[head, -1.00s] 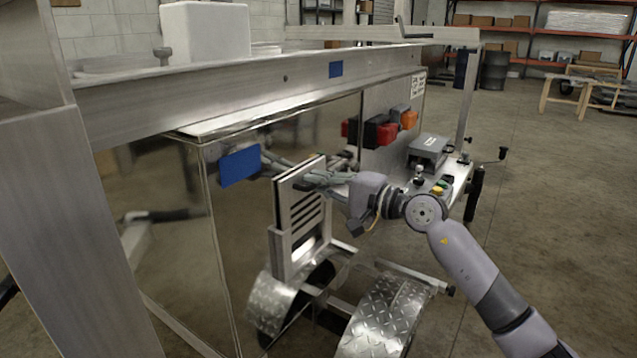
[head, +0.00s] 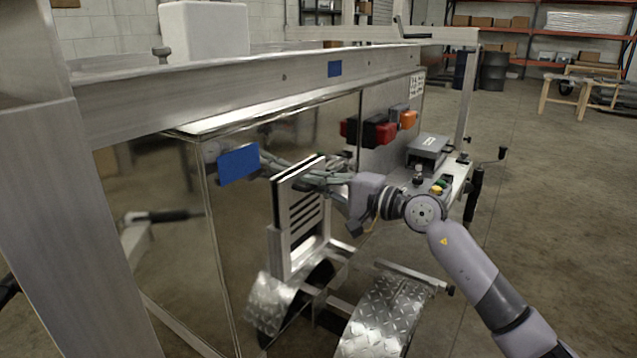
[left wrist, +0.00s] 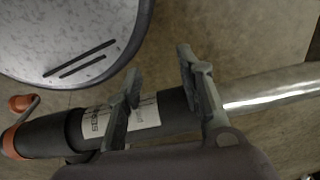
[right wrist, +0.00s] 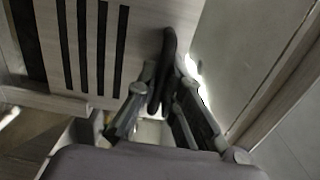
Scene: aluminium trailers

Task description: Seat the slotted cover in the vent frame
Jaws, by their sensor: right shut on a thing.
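The slotted cover (head: 304,208) is a pale upright plate with dark slots, in the middle of the head view. Its lower part is at the vent frame (head: 276,252), a metal frame above the fenders; I cannot tell how deep it sits. My right gripper (head: 330,180) reaches in from the right behind the cover's top. In the right wrist view the cover (right wrist: 85,45) is at upper left, and the fingers (right wrist: 158,105) close around its dark handle (right wrist: 167,65). My left gripper (left wrist: 160,90) shows only in the left wrist view, fingers apart over a dark labelled tube (left wrist: 155,112).
Treadplate fenders (head: 385,318) are below the frame. A mirror-like trailer panel (head: 160,235) with a blue tag (head: 238,163) is at left. Red and orange lights (head: 380,132) and a grey box (head: 427,148) are behind the right gripper.

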